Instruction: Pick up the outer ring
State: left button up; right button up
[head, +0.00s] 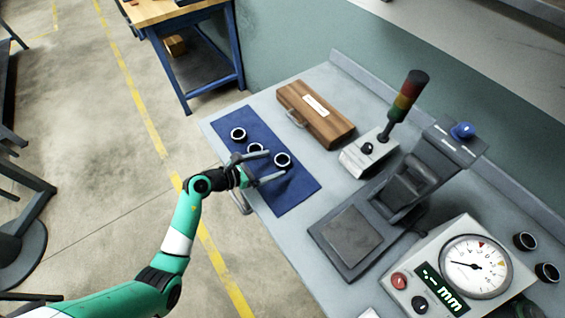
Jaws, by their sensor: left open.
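Three dark rings with light inner faces lie on a blue mat (296,199) on the grey workbench. One ring (238,134) is at the mat's far left, one ring (255,149) is in the middle, and one ring (282,160) is to the right. Which of them is the outer ring I cannot tell. My left gripper (270,168) reaches over the mat's left edge, open, with its fingers spread near the middle and right rings. I cannot tell whether it touches either. My right gripper is not in view.
A wooden case (316,113) lies behind the mat. A signal tower (404,100) on a control box (364,155), a dark press-like fixture (352,238) and a dial gauge (475,265) stand to the right. Two more rings (525,241) (547,271) sit at the far right.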

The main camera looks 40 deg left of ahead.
aim_at(288, 158)
pick_arm(q)
jog(key=shift+w+d, duration=0.1)
jog(key=shift+w, duration=0.05)
jog(key=b+x, duration=0.1)
jog(key=x, duration=0.2)
jog(key=b+x, duration=0.1)
jog(key=x, duration=0.1)
jog(key=shift+w+a+f+b, duration=0.15)
jog(key=shift+a+f+b, duration=0.1)
jog(key=shift+b, duration=0.1)
jog(key=shift+c, duration=0.3)
jog(key=shift+r, duration=0.1)
jog(key=c, duration=1.5)
